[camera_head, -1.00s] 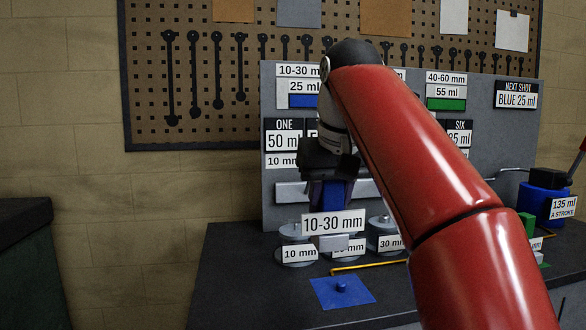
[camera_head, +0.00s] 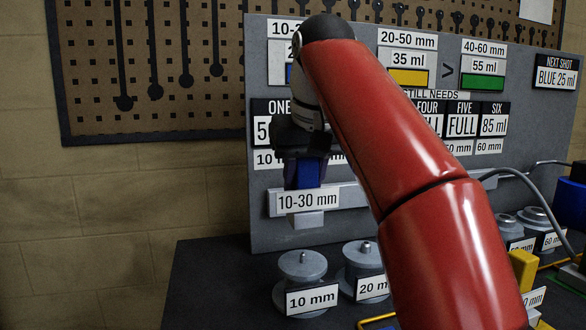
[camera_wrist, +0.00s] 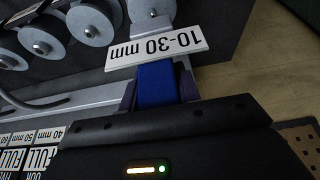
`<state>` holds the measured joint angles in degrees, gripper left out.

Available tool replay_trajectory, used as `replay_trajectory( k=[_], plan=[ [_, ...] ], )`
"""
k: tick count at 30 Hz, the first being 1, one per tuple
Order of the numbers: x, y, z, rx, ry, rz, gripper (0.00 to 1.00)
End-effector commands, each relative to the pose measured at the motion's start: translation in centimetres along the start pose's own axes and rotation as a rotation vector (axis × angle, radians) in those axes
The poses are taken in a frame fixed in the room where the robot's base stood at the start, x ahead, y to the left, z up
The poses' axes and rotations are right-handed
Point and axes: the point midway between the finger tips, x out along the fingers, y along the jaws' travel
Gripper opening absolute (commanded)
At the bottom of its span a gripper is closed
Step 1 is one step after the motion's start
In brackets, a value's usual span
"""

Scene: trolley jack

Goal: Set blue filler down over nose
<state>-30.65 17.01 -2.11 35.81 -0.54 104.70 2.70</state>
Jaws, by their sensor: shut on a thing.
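My gripper (camera_head: 306,178) is shut on the blue filler (camera_head: 309,172), which carries a white 10-30 mm label (camera_head: 308,201) and a pale block under it. In the wrist view the blue filler (camera_wrist: 157,86) sits between the two purple fingers. It hangs upright in the air above the grey 10 mm pot (camera_head: 303,268), clear of it. That pot has a small nose (camera_head: 302,258) on top. The 20 mm pot (camera_head: 364,262) beside it has a nose (camera_head: 367,246) too. The wrist view shows several pots, one partly hidden behind the label.
A grey board (camera_head: 262,220) with signs stands close behind the filler. Its NEXT SHOT sign (camera_head: 556,72) reads BLUE 25 ml. A yellow filler (camera_head: 523,268) and more pots (camera_head: 510,232) stand at the right. My red arm hides the middle. Dark bench lies bare left of the 10 mm pot.

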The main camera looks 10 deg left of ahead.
Motion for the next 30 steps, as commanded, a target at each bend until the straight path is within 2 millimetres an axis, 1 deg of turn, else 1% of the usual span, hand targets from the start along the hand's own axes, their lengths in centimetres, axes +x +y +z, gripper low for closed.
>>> replay_trajectory(
  k=[18,23,30],
  plan=[
    [-0.3,0.0,0.1,0.0,0.006,0.0,0.0],
    [0.5,0.0,0.4,0.001,0.005,0.0,0.0],
    [2.1,0.0,1.1,0.001,0.004,0.0,0.0]
  ],
)
